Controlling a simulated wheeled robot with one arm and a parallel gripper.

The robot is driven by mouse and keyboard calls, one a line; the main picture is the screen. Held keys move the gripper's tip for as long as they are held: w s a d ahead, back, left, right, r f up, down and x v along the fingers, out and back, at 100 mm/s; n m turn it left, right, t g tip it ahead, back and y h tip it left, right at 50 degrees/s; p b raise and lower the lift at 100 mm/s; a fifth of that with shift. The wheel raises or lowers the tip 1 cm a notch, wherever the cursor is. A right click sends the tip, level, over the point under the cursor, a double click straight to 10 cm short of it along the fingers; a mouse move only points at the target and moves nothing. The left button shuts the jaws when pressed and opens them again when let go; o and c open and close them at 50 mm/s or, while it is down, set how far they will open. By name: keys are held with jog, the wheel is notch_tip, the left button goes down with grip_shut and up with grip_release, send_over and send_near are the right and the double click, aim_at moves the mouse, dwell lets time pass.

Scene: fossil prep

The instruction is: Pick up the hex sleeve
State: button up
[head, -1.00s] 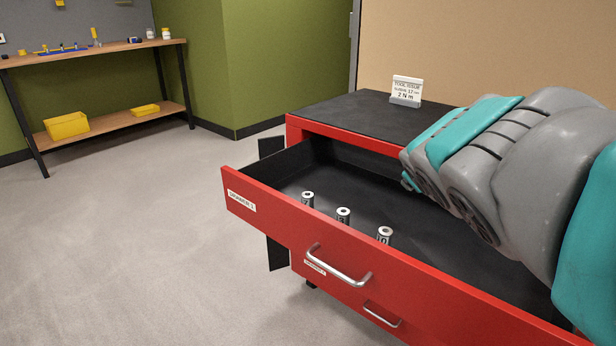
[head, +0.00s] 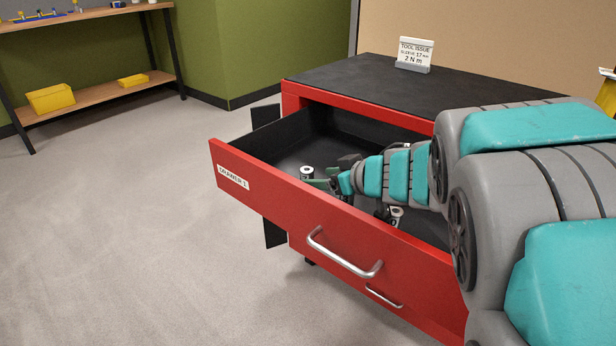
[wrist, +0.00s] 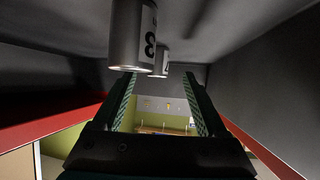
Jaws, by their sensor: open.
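Several upright metal sleeves stand in the open red drawer (head: 235,160). In the head view, the left sleeve (head: 307,172) is just beyond my gripper (head: 328,183), and the right sleeve (head: 396,216) shows beneath my arm. The middle sleeve is hidden behind my gripper and arm. In the wrist view, my gripper (wrist: 160,76) is open and empty. I cannot tell whether either touches a finger.
A card (head: 415,52) on the black cabinet top (head: 375,78) reads "TOOL ISSUE", apparently with sleeve 17 mm and 2 N m. A workbench (head: 95,95) with yellow bins stands far left. The floor between is clear.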

aim_at(311, 176)
jog(key=b+x, duration=0.1)
jog(key=x, duration=0.5)
jog(key=shift+w+a+b, duration=0.15)
jog(key=shift+w+b, duration=0.15)
jog(key=shift+b, duration=0.1)
grip_shut()
dwell(0.4)
